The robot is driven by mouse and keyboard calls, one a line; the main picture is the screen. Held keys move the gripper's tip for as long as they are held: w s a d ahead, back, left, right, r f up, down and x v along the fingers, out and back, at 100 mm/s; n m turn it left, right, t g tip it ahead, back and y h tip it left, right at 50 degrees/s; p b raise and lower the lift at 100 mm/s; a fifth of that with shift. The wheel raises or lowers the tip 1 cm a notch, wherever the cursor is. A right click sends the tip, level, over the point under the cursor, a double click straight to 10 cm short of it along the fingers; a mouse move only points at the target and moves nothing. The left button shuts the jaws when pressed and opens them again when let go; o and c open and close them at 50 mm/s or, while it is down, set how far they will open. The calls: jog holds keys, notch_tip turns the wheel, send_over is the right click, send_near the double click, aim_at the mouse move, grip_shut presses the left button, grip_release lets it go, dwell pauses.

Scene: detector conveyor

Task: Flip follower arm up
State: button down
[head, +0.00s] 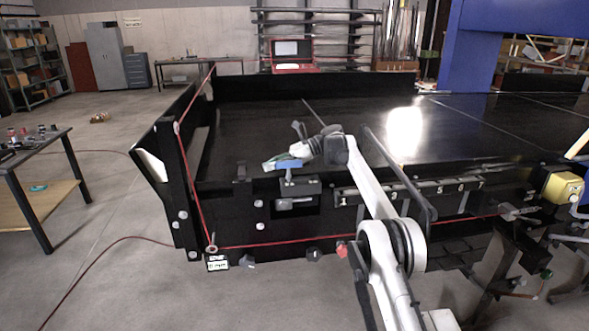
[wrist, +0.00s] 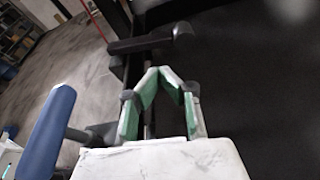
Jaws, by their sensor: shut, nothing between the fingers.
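My gripper (head: 272,164) is at the near left edge of the black conveyor, just above a blue-topped part (head: 289,165) on a grey bracket. In the wrist view its green-padded fingers (wrist: 163,74) meet at the tips with nothing between them. A black bar with a rounded end (wrist: 150,42), which looks like the follower arm, lies roughly level just beyond the fingertips, apparently apart from them. I cannot make it out clearly in the head view. A blue rounded handle (wrist: 47,132) stands left of my fingers in the wrist view.
The dark conveyor bed (head: 350,105) has a raised side wall (head: 182,150) on the left. A red cord (head: 270,246) runs along the front. A long black bar (head: 402,170) slants close behind my arm. A side table (head: 35,150) stands at left.

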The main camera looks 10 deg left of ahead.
aim_at(242, 171)
jog(key=b+x, duration=0.4)
jog(key=x, duration=0.3)
jog(key=shift+s+a, duration=0.1)
jog(key=shift+a, duration=0.05)
dwell(0.3)
